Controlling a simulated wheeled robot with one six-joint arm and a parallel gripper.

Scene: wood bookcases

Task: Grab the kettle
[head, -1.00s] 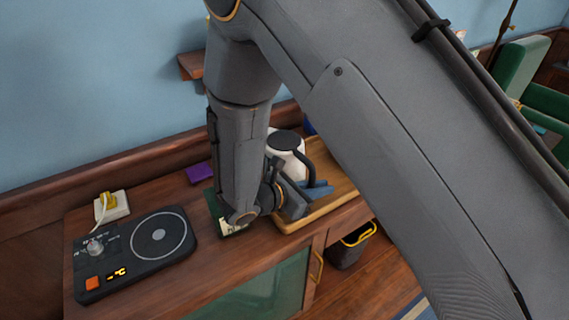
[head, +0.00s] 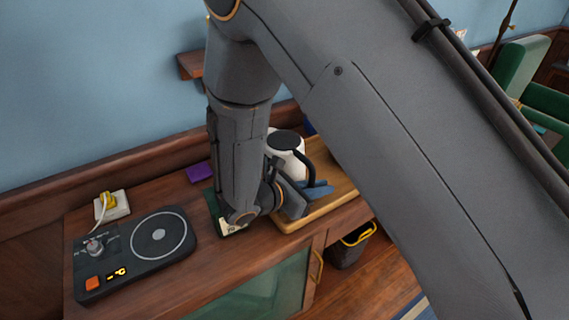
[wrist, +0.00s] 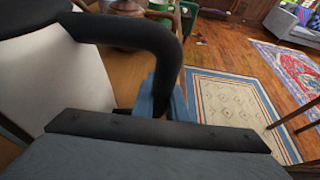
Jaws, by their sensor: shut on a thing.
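The kettle (head: 291,161) is white with a black lid and a black handle. It stands upright on a wooden tray (head: 285,227) on the cabinet top. My gripper (head: 318,189) is at the kettle's near right side, at the handle, with its blue fingers shut on the handle. In the wrist view the kettle's white body (wrist: 50,85) fills the left side, and its black handle loops down to my gripper (wrist: 158,98). The exact contact on the handle is partly hidden. My arm hides part of the kettle's left side in the head view.
A black hot plate (head: 135,252) with an orange button lies on the cabinet top (head: 190,270) at left. Behind it is a wall socket plate (head: 111,205) with a yellow plug. A purple item (head: 199,172) lies near the wall. A dark bin (head: 350,250) stands right of the cabinet.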

